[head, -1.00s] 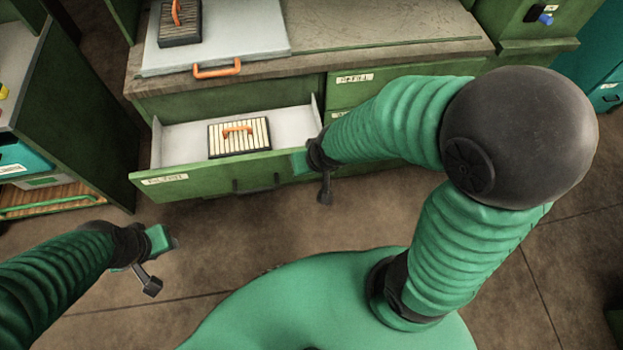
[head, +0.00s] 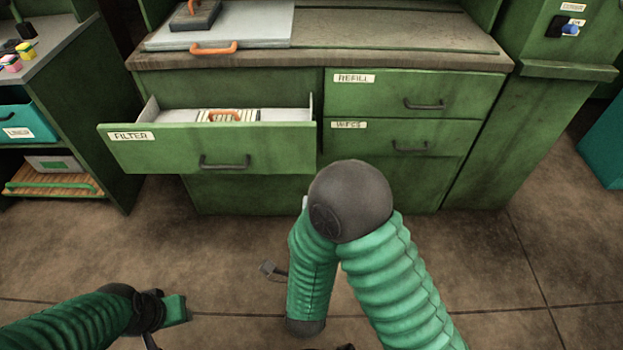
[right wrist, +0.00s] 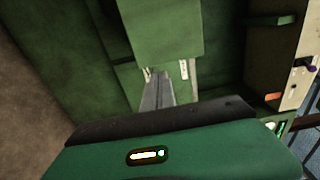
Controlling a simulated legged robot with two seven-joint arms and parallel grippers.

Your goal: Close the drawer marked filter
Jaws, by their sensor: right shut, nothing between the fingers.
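The drawer marked FILTER (head: 160,147) stands pulled out at the left of the green cabinet in the head view. Its front carries a white label and a dark bar handle (head: 225,163). A pleated filter with an orange handle (head: 228,116) lies inside it. My right arm is folded in front of the cabinet, below and right of the drawer, and mostly hides its gripper. In the right wrist view my right gripper (right wrist: 156,90) is shut and empty, pointing towards green panels. My left gripper (head: 170,315) is low at the left, away from the drawer; its finger opening is unclear.
The REFILL drawer (head: 440,92) and another labelled drawer (head: 390,137) below it are shut. The worktop (head: 400,50) holds a grey board with an orange handle (head: 215,47). A shelf unit (head: 110,130) stands at left. Floor before the cabinet is clear.

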